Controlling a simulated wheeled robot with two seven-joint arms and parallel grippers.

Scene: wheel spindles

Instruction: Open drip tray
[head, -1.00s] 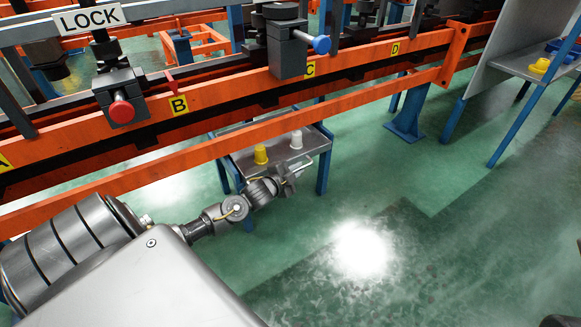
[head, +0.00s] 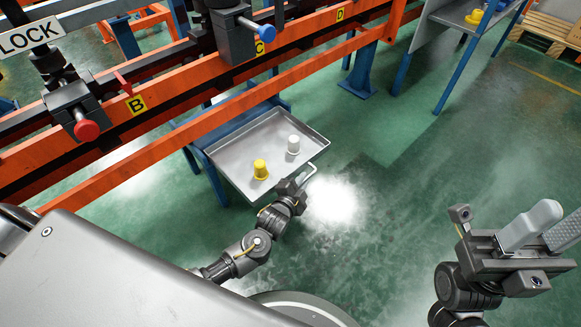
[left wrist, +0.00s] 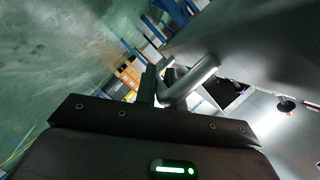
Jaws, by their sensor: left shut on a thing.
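The drip tray (head: 228,160) is a shallow grey metal tray under the orange rail, pulled out towards me. A yellow cup-shaped piece (head: 260,169) and a white one (head: 293,145) stand in it. My left gripper (head: 301,187) is shut on the tray's bar handle (head: 312,171) at the front edge. In the left wrist view the handle bar (left wrist: 192,80) lies at the fingers, which partly hide it. My right gripper (head: 545,228) is at the right of the head view, open and empty, well away from the tray.
The orange rail (head: 200,128) with stations marked B, C and D runs above the tray's back. A blue-legged stand (head: 455,60) with yellow pieces is at the upper right. The green floor between tray and right gripper is clear.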

